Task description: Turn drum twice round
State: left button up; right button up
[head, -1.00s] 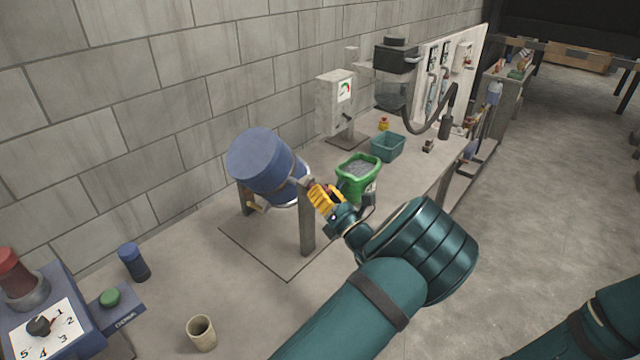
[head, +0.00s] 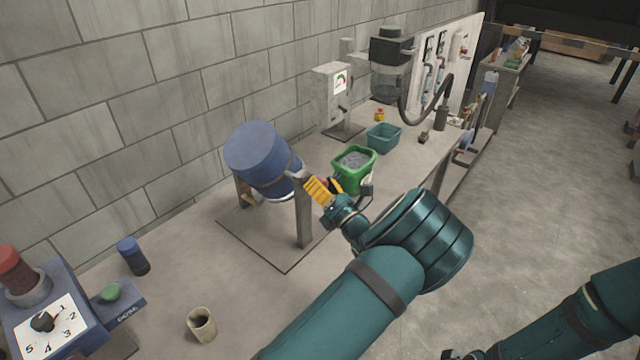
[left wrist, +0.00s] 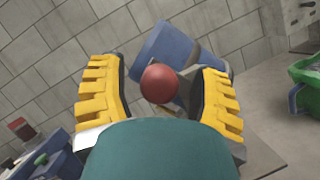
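The blue drum (head: 262,160) hangs tilted on a stand with a grey post (head: 303,218). It also shows in the left wrist view (left wrist: 160,48). A red ball knob (left wrist: 160,84) appears between my left gripper's yellow fingers in the left wrist view. My left gripper (head: 326,188) is at the crank side of the drum, right of the post. Its fingers (left wrist: 160,95) stand apart, with a gap visible on each side of the knob. The drum's lower part is partly hidden by the stand.
A green bucket (head: 336,178) with grey contents stands just beyond my left gripper, with a teal bin (head: 370,138) behind it. A beige cup (head: 201,325), a blue-capped cylinder (head: 133,256) and a dial box (head: 45,318) are at the front left. A block wall backs the bench.

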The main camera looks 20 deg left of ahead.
pick_arm(q)
jog(key=v, duration=1.2)
